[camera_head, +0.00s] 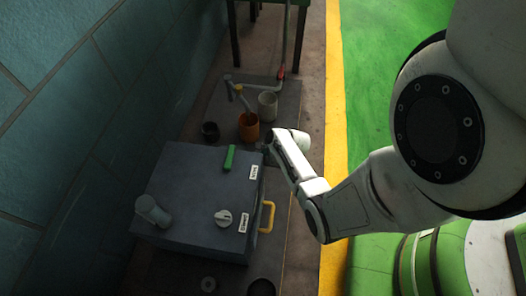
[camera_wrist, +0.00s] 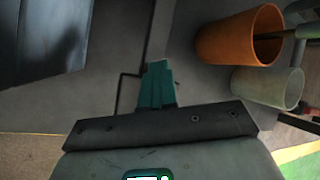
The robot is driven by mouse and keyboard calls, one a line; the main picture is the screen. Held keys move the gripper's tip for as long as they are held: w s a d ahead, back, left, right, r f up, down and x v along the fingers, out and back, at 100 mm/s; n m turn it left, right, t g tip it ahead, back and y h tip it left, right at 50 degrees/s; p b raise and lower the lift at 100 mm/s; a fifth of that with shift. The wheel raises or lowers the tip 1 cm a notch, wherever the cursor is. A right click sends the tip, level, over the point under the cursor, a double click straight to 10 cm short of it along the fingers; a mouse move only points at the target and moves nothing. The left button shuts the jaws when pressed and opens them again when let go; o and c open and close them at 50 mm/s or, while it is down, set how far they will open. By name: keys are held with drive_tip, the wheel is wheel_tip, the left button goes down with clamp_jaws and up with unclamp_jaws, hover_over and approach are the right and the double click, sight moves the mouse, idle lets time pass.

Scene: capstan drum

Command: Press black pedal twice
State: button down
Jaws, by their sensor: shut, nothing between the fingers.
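I cannot make out a black pedal with certainty in either view. My gripper (camera_wrist: 157,82) shows its teal fingers pressed together in the wrist view, with nothing between them. They are above a grey surface, and a thin black bent line (camera_wrist: 121,88) runs beside and behind them. In the head view my wrist is by the far right corner of the grey box (camera_head: 190,190), and the fingertips are hard to see there.
The box carries a green bar (camera_head: 230,158), a white knob (camera_head: 223,218), a pale cylinder (camera_head: 152,211) and a yellow handle (camera_head: 267,217). Beyond it stand an orange cup (camera_head: 248,127), a pale cup (camera_head: 267,106) and a dark cup (camera_head: 210,131). A wall (camera_head: 60,130) bounds the left.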

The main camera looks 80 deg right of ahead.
drive_tip(key=shift+s+a+f+b, duration=0.15)
drive_tip(key=shift+s+f+b, duration=0.4)
drive_tip(key=shift+f, duration=0.45)
idle(0.5)
drive_tip(key=shift+r, duration=0.1)
drive_tip(key=shift+r+p, duration=0.7)
drive_tip(key=shift+p, duration=0.1)
drive_tip(key=shift+w+r+p, duration=0.25)
drive_tip(key=shift+r+p, duration=0.35)
drive_tip(key=shift+r, duration=0.05)
drive_tip(key=shift+w+r+p, duration=0.25)
drive_tip(key=shift+r+p, duration=0.35)
drive_tip(key=shift+p, duration=0.05)
drive_tip(key=shift+w+r+p, duration=0.25)
drive_tip(key=shift+r+p, duration=0.35)
drive_tip(key=shift+r, duration=0.05)
drive_tip(key=shift+w+r+p, duration=0.1)
drive_tip(key=shift+r+p, duration=0.6)
drive_tip(key=r+p, duration=0.2)
drive_tip(key=w+r+p, duration=0.1)
drive_tip(key=r+p, duration=0.1)
drive_tip(key=p, duration=0.1)
drive_tip(key=shift+r, duration=0.4)
